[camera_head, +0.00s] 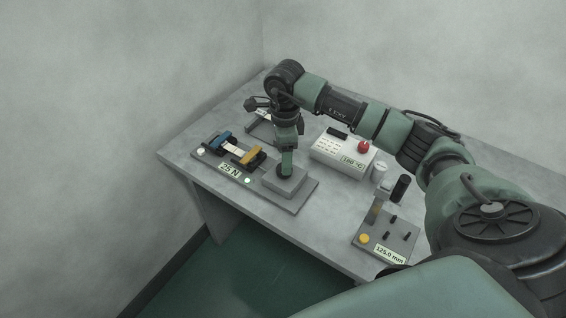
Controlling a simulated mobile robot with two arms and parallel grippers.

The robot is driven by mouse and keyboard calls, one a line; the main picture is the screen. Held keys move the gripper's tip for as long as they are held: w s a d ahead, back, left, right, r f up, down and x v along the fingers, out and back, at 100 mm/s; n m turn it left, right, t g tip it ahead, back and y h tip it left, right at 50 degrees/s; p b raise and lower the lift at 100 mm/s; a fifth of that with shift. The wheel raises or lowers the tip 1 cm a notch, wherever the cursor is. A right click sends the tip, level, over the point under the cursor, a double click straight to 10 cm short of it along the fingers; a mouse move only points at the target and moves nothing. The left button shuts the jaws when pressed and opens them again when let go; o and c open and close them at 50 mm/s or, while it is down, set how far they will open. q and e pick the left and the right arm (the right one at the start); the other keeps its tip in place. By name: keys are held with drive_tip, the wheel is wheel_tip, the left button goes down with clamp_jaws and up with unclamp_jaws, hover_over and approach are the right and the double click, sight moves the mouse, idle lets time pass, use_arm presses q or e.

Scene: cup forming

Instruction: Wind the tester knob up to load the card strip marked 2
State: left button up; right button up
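The tester (301,196) is a flat dark-grey base on the table. A blue clamp (220,138) and a yellow clamp (254,158) stand on it, with a pale card strip (234,148) between them; I cannot read a mark on it. A display (230,170) reads 25 N. My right gripper (287,172) points down at the grey block (286,183) at the tester's right end. The knob is not clearly visible and may be hidden by the gripper. Its finger opening is too small to tell. My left gripper is not in view.
A white box (340,152) with a red knob (364,146) and a 180 °C display stands behind. A grey cylinder (379,171), a black cylinder (400,187) and a plate (381,231) reading 125.0 mm are at right. The table's front edge is clear.

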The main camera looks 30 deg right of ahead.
drive_tip(key=shift+f+p, duration=0.4)
drive_tip(key=shift+f, duration=1.95)
clamp_jaws()
drive_tip(key=m+b, duration=0.1)
drive_tip(key=m, duration=0.1)
drive_tip(key=shift+m, duration=0.4)
drive_tip(key=m+b, duration=0.1)
drive_tip(key=m, duration=0.1)
drive_tip(key=shift+m, duration=0.3)
drive_tip(key=m+b, duration=0.1)
drive_tip(key=m, duration=0.2)
drive_tip(key=shift+m, duration=1.6)
drive_tip(key=shift+r, duration=0.1)
